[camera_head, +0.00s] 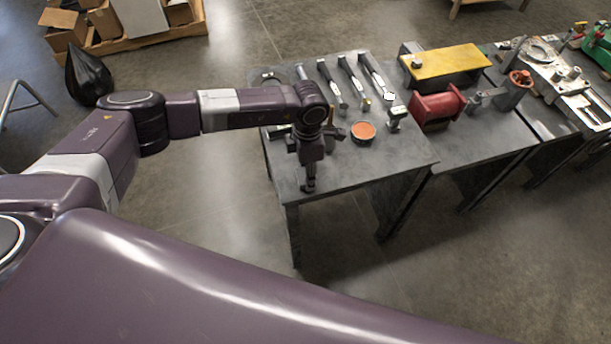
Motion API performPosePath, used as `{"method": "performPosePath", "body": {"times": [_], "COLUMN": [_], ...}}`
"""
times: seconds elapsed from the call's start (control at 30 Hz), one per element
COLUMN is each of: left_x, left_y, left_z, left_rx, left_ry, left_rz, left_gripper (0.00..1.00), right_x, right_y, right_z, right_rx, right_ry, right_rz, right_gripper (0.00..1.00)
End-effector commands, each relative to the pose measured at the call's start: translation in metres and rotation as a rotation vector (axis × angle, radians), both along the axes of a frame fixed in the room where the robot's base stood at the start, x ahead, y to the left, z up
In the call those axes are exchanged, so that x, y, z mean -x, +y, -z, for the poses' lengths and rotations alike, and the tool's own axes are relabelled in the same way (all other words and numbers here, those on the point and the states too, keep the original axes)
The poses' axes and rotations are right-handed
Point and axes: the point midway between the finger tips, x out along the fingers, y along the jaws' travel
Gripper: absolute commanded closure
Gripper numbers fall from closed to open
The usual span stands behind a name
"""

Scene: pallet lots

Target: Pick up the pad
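A round orange pad (363,130) with a dark rim lies on the near dark table (385,172), close to its middle. My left gripper (309,187) hangs down over the front left part of the same table, to the left of the pad and nearer the front edge. It is apart from the pad. Its fingers look narrow and close together from this angle, and I cannot make out a gap or anything held. My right gripper is not in view.
Several hammer-like tools (354,80) lie along the back of the near table. A small dark and silver object (395,117) stands right of the pad. A red device (437,108) and a yellow-topped block (445,62) stand further right. The table's front right area is clear.

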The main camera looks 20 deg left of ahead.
Motion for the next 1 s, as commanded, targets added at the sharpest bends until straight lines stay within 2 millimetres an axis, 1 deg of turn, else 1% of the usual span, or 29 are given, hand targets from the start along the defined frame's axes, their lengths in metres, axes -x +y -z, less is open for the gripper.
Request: {"method": "performPosePath", "body": {"times": [0.27, 0.37, 0.47, 0.57, 0.67, 0.9, 1.0], "left_x": [0.000, -0.001, -0.001, -0.002, -0.002, -0.002, -0.002], "left_y": [0.000, 0.000, -0.001, 0.000, 0.000, 0.000, 0.000], "left_z": [-0.001, -0.005, -0.014, -0.029, -0.052, -0.122, -0.148], "left_rx": [0.000, 0.001, 0.002, 0.001, 0.002, 0.002, 0.001], "left_ry": [-0.001, 0.000, -0.002, -0.005, -0.006, -0.007, -0.007], "left_rz": [0.000, 0.000, 0.000, 0.001, 0.001, 0.001, 0.001], "left_gripper": [0.74, 0.74, 0.74, 0.74, 0.74, 0.74, 0.74], "right_x": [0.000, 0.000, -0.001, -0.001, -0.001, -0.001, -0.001], "right_y": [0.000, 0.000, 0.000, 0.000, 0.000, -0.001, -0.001], "right_z": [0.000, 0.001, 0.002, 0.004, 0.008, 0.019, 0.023], "right_rx": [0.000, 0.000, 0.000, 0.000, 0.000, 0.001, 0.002], "right_ry": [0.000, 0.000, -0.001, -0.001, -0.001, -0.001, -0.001], "right_rz": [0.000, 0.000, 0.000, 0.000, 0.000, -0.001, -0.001], "right_gripper": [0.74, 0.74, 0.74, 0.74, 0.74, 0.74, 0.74]}}
